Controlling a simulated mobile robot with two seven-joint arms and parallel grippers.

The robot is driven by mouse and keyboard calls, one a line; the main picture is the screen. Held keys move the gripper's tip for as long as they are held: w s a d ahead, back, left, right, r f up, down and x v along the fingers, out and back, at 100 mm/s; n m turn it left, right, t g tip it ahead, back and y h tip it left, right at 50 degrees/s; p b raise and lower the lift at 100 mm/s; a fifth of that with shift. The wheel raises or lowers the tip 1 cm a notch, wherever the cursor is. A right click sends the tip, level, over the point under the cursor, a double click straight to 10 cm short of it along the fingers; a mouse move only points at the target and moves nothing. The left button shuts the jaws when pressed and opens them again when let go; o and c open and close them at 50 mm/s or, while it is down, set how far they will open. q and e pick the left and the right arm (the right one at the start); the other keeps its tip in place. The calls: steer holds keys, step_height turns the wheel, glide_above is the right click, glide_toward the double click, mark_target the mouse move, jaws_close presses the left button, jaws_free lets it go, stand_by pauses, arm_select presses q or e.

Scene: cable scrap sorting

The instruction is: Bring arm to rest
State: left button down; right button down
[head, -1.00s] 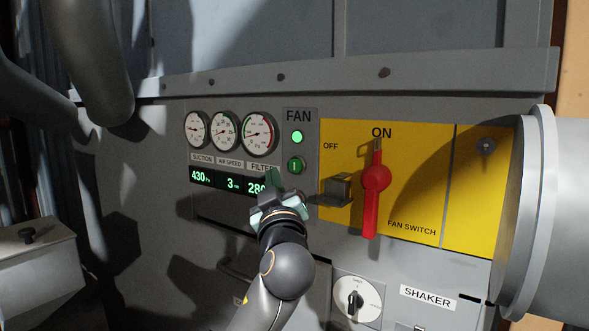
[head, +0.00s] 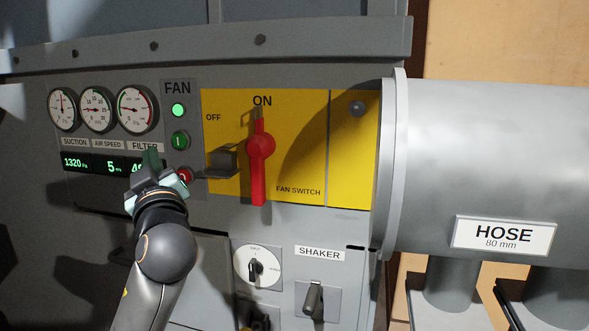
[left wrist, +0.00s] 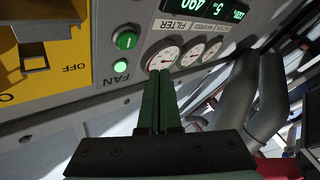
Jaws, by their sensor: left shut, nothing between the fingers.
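My left gripper (head: 150,160) is in front of the grey fan panel (head: 90,190), covering part of the lit readout below the gauges. In the left wrist view its green fingers (left wrist: 161,95) are shut together with nothing between them, and point toward the gauges. I cannot tell whether they touch the panel. The red fan switch handle (head: 260,165) stands upright, its top end under ON. The green lamp (head: 178,110) is lit above the green button (head: 181,140). A red button (head: 184,175) is partly behind my gripper. My right gripper is out of view.
A wide grey hose pipe (head: 480,150), labelled HOSE, sticks out at the right. A black latch (head: 222,160) projects beside the red handle. The shaker switch (head: 313,299) and a white dial (head: 258,267) are lower down. Three gauges (head: 97,109) sit at the upper left.

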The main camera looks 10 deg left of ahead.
arm_select(q)
steer(key=s+d+f+m+g+h, duration=0.2)
steer(key=f+m+h, duration=0.1)
steer(key=f, duration=0.7)
steer(key=s+d+f+m+g+h, duration=0.1)
steer(key=f+m+h, duration=0.1)
steer(key=f, duration=0.8)
steer(key=s+d+f+m+g+h, duration=0.2)
steer(key=f+m+h, duration=0.1)
steer(key=f, duration=0.6)
steer(key=s+d+f+m+g+h, duration=0.3)
steer(key=s+f+m+g, duration=0.1)
steer(key=s+f, duration=0.7)
steer(key=s+d+f+m+g+h, duration=0.2)
steer(key=s+d+f+m+g, duration=0.15)
steer(key=s+f, duration=0.75)
steer(key=d+t+h+p, duration=0.1)
steer(key=p, duration=0.1)
steer(key=w+d+t+h+p, duration=0.1)
steer(key=d+t+p, duration=0.1)
steer(key=p, duration=0.1)
steer(key=d+f+t+p, duration=0.1)
steer(key=d+t+p, duration=0.1)
steer(key=p, duration=0.1)
steer(key=shift+w+d+f+h, duration=0.1)
steer(key=shift+w+h, duration=0.25)
steer(key=shift+h, duration=0.05)
steer(key=shift+s, duration=0.1)
